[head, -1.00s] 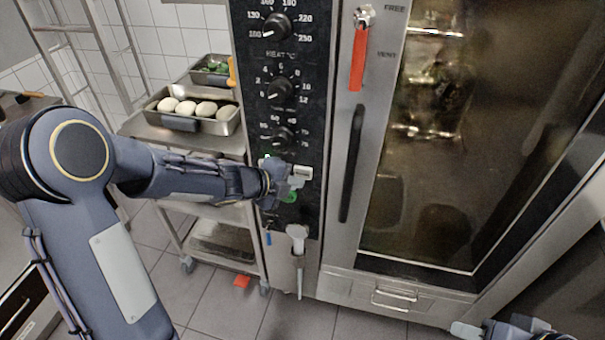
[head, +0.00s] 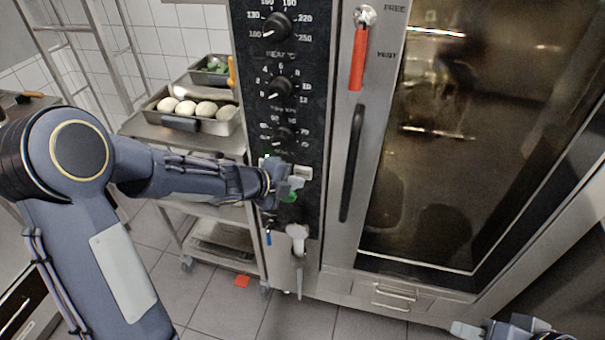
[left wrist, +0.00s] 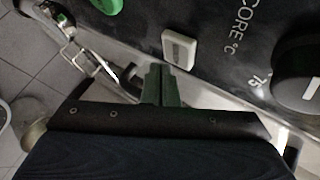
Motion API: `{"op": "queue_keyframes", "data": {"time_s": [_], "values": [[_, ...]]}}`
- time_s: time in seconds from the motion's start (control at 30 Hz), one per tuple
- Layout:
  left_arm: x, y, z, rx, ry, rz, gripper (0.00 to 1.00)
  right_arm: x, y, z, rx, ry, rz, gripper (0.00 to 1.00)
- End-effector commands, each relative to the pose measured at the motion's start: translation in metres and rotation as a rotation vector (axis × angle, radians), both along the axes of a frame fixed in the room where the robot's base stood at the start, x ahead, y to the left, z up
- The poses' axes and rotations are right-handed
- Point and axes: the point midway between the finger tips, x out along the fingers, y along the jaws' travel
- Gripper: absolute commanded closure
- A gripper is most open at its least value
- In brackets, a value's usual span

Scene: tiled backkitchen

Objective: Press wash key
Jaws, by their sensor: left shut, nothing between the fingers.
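The oven's black control panel (head: 266,125) stands in the middle of the head view. A small white key (head: 303,173) sits low on it, and it also shows in the left wrist view (left wrist: 179,48). A green key (head: 290,197) is just below it; its edge shows in the left wrist view (left wrist: 107,5). I cannot read a wash label on either. My left gripper (head: 297,183) is shut and empty, its tips beside the white key. In the left wrist view the closed fingers (left wrist: 166,82) point at the panel just short of that key. My right gripper (head: 465,329) is partly cut off at bottom right.
Several black knobs (head: 278,88) line the panel above. The oven door has a black handle (head: 352,163) and a red lever (head: 358,58) above. A white hand-shower (head: 297,233) hangs below the keys. A steel trolley (head: 150,130) with pans stands left.

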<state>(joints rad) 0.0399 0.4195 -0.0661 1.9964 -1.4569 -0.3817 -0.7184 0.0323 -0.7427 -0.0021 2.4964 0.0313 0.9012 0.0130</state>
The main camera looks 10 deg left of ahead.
Motion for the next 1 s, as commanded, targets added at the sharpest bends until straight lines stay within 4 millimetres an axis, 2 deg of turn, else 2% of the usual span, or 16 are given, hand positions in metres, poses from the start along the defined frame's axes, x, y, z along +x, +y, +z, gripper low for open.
{"op": "queue_keyframes", "data": {"time_s": [1.0], "values": [[0.0086, -0.0003, 0.0002, 0.0, 0.0, 0.0, 1.0, -0.0001, 0.0, 0.0047, 0.0, 0.0, 0.0, 0.66]]}}
